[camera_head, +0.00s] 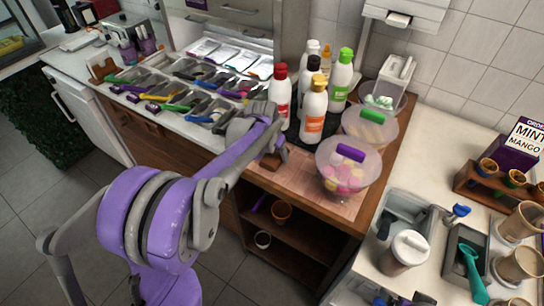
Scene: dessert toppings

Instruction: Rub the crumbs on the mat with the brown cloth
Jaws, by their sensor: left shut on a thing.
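My left gripper (276,154) is shut on the brown cloth (270,162), a small brown piece under its fingers. It is low over the wooden counter at the left end of the pale pinkish mat (318,198). I cannot tell whether the cloth presses on the mat or hovers just above it. Crumbs are too small to make out, and the arm hides part of the mat's left side. My right gripper is not in view.
A clear tub of candies with a purple lid handle (347,168) stands at the mat's right, with a green-handled tub (370,125) behind it. Several sauce bottles (313,112) stand behind the gripper. Topping trays (190,98) lie to the left. Open shelves (290,235) are below.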

